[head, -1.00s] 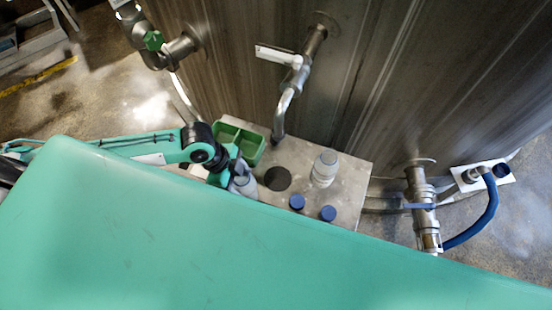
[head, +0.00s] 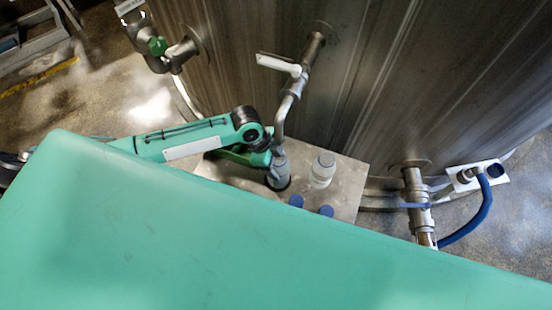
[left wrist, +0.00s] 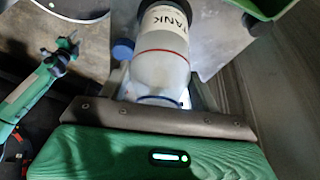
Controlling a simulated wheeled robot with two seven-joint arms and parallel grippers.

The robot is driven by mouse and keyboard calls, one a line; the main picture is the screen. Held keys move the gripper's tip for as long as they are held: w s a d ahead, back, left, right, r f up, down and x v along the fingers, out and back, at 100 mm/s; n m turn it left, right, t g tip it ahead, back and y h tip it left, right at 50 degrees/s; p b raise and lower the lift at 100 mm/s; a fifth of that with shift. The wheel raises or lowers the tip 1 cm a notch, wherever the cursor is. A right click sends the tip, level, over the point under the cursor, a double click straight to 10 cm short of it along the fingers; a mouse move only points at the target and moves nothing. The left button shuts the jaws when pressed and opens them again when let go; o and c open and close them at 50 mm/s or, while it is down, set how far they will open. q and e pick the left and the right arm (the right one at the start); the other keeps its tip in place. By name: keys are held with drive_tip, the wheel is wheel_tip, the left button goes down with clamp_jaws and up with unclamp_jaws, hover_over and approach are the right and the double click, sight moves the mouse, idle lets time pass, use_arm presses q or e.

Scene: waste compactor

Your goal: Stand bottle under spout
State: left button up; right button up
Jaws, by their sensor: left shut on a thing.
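My left gripper (head: 272,162) is shut on a clear bottle (head: 279,177). The bottle looks upright on or just above a dark round spot (head: 278,188) on the metal shelf (head: 344,196); I cannot tell if it touches. The bent metal spout (head: 279,130) comes down from the tank wall, its end right by the bottle's top. In the left wrist view the bottle (left wrist: 163,68) has a white "TANK" label and a red line, between the fingers.
A second clear bottle (head: 322,171) stands right of the held one. Two blue caps (head: 296,201) (head: 326,211) are at the shelf's front. A valve with a blue hose (head: 470,225) is at the right.

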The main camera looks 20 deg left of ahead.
use_arm(q)
drive_tip(key=shift+s, duration=0.1)
use_arm(e)
drive_tip(key=shift+d, duration=0.1)
use_arm(q)
drive_tip(key=shift+f, duration=0.2)
drive_tip(key=o, duration=1.2)
drive_tip(key=shift+o, duration=0.2)
drive_tip(key=shift+r, duration=0.1)
drive_tip(key=s+a+r+b, duration=0.1)
drive_tip(key=a+b, duration=0.3)
drive_tip(key=a, duration=0.8)
drive_tip(key=shift+a+r, duration=0.15)
drive_tip(key=shift+a, duration=0.05)
use_arm(e)
drive_tip(key=shift+f, duration=2)
use_arm(q)
drive_tip(key=shift+s, duration=0.1)
use_arm(e)
drive_tip(key=shift+a, duration=0.25)
